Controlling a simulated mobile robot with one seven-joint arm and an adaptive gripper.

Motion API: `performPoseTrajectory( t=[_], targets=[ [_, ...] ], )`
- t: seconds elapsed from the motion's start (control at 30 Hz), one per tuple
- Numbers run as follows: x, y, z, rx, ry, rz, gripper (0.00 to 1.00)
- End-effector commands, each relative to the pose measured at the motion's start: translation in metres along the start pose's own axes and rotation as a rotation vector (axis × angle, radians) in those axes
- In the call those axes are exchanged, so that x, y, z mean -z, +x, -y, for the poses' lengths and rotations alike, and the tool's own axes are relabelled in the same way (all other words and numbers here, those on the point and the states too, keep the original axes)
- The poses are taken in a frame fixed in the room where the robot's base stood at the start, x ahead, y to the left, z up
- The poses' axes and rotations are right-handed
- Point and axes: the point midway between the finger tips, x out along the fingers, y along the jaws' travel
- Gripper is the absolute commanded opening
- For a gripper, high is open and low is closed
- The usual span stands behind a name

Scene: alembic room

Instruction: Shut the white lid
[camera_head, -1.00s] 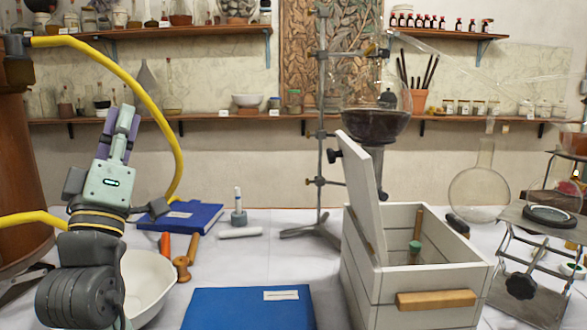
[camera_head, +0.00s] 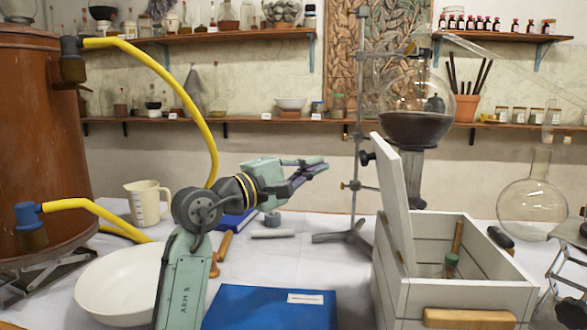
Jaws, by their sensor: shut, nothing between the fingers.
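The white lid (camera_head: 396,200) belongs to a white wooden box (camera_head: 465,293) at the right of the table. The lid stands up at the box's left side, tilted slightly left, so the box is open. Inside the box I see a green-topped vial (camera_head: 450,265) and a wooden stick (camera_head: 458,237). A wooden handle (camera_head: 468,318) is on the box's front. My gripper (camera_head: 322,165) is shut and empty, left of the lid and a little above its middle in the picture, pointing right. It is apart from the lid.
A metal stand (camera_head: 360,120) with a dark-filled flask (camera_head: 415,125) rises behind the lid. A blue book (camera_head: 265,308) lies left of the box. A white bowl (camera_head: 120,285) and a beige jug (camera_head: 147,203) are at the left. A round flask (camera_head: 535,210) stands right.

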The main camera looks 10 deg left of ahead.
Motion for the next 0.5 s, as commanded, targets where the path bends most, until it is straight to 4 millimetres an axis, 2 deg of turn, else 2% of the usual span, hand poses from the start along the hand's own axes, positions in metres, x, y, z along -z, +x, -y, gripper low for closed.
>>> performPoseTrajectory(
  t=[0.1,0.2,0.5],
  targets=[
    [-0.001,0.025,-0.002,0.001,0.001,0.0,0.0],
    [-0.013,0.036,-0.002,0.0,0.004,0.001,0.0],
    [-0.027,0.051,0.0,-0.001,0.002,-0.002,0.0]
  ],
)
